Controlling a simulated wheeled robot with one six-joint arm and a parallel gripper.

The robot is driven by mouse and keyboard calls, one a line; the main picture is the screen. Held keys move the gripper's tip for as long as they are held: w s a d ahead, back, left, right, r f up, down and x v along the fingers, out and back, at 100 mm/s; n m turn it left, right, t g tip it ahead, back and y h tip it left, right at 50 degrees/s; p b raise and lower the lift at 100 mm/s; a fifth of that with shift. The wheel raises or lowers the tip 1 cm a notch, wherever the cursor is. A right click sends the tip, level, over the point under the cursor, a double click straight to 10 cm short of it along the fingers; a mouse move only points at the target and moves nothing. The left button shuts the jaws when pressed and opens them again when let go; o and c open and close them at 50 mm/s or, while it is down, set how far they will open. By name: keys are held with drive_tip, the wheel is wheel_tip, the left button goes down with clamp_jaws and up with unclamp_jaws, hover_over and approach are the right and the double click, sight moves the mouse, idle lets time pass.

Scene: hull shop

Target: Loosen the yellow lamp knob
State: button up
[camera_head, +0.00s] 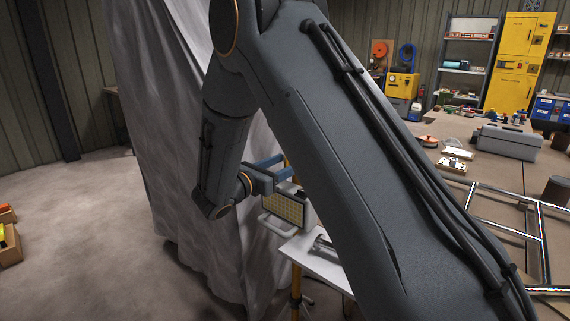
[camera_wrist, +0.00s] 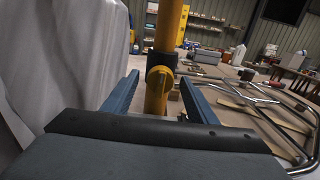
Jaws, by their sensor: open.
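In the wrist view the yellow lamp knob (camera_wrist: 159,78) sits on an upright yellow lamp pole (camera_wrist: 172,25). My gripper (camera_wrist: 159,76) is open, with one blue finger on each side of the knob and pole. I see gaps between the fingers and the knob, and nothing is held. In the head view my gripper (camera_head: 283,167) is above the lamp's pale gridded panel (camera_head: 284,209). The lower yellow pole (camera_head: 296,284) shows below it. I cannot make out the knob in the head view, where my arm covers part of the lamp.
A grey draped sheet (camera_head: 170,150) hangs close on the left of my gripper. A white board (camera_head: 314,262) lies below the lamp panel. To the right is a table with metal tube frames (camera_head: 508,228) and a grey case (camera_head: 508,141). The floor at left is mostly clear.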

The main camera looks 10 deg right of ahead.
drive_tip(key=c, duration=1.1)
drive_tip(key=shift+o, duration=0.2)
